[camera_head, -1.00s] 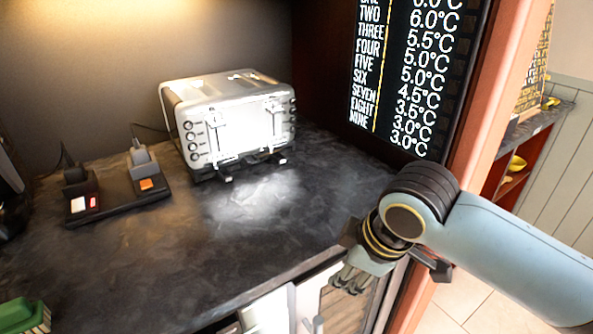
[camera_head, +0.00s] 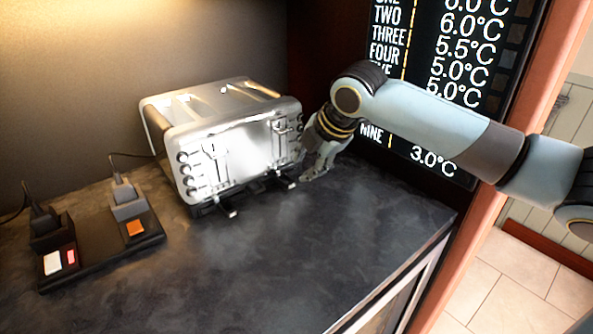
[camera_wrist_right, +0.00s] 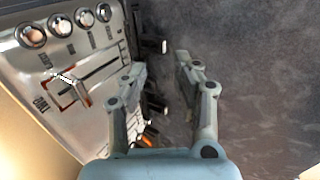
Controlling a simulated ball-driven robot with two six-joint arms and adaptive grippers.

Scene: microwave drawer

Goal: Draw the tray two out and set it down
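The silver toaster (camera_head: 230,140) stands on the dark counter, with two black tray handles low on its front: a left one (camera_head: 228,210) and a right one (camera_head: 284,182). Both trays appear to be in the toaster; which is tray two I cannot read. My right gripper (camera_head: 314,174) is at the toaster's right front corner, beside the right handle. In the right wrist view its fingers (camera_wrist_right: 160,72) are apart with nothing between them. Dark protruding parts (camera_wrist_right: 154,46) show beside and beyond the left finger. My left gripper is out of view.
A black base with two plugs (camera_head: 100,240) sits left of the toaster. The counter (camera_head: 330,240) is clear in front and to the right. A temperature display (camera_head: 440,60) stands behind my right arm. The counter's front edge (camera_head: 400,275) is at lower right.

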